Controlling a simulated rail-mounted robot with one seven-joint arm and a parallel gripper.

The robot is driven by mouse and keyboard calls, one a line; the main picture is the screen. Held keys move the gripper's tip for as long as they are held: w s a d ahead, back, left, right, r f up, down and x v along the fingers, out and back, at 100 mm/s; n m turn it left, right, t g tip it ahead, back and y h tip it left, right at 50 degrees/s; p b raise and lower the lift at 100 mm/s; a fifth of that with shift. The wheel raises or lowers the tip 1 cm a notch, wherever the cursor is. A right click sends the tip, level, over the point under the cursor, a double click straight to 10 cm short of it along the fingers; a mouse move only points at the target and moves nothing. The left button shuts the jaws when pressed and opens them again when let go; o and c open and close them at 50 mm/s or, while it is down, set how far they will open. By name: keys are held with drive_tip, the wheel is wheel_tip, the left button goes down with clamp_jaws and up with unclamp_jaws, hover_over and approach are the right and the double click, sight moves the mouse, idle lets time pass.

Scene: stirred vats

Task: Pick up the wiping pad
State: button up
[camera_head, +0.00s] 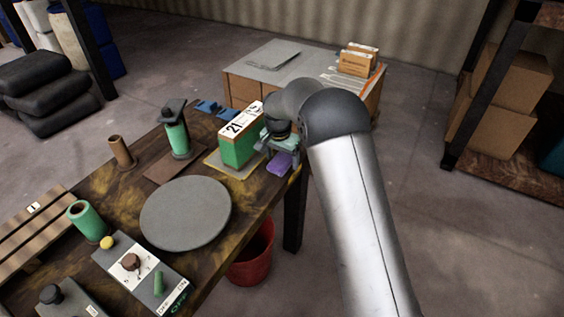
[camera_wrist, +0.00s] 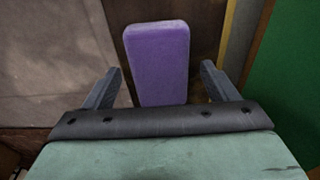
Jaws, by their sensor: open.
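The wiping pad (camera_head: 280,163) is a purple block lying near the right end of the wooden table, beside the green box. It also shows in the wrist view as a purple block (camera_wrist: 158,58), standing out lengthwise between my fingers. My gripper (camera_head: 270,148) is over the near end of the pad; in the wrist view my gripper (camera_wrist: 160,88) has its two fingers apart, one on each side of the pad, with gaps on both sides. The pad's near end is hidden behind the gripper body in the wrist view.
A green and white box (camera_head: 238,148) marked 21 stands on a yellowish mat (camera_head: 232,170) just left of the gripper. A grey round plate (camera_head: 186,213), green cylinders and a control box (camera_head: 140,270) are on the table (camera_head: 120,195). A red bucket (camera_head: 252,258) is below the edge.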

sight(283, 159)
drive_tip(key=shift+f, duration=0.1)
drive_tip(key=c, duration=1.1)
drive_tip(key=shift+r, duration=0.55)
wheel_tip(283, 159, up, 3)
drive_tip(key=shift+s+f, duration=0.1)
drive_tip(key=shift+f, duration=0.1)
drive_tip(key=s+r, duration=0.3)
drive_tip(key=s, duration=0.1)
drive_tip(key=s+r, duration=0.3)
drive_tip(key=s, duration=0.2)
drive_tip(key=s+r+b, duration=0.1)
drive_tip(key=s+r, duration=0.2)
drive_tip(key=s, duration=0.1)
drive_tip(key=shift+s+d+r, duration=0.15)
drive_tip(key=shift+s+d, duration=0.05)
drive_tip(key=shift+s, duration=0.2)
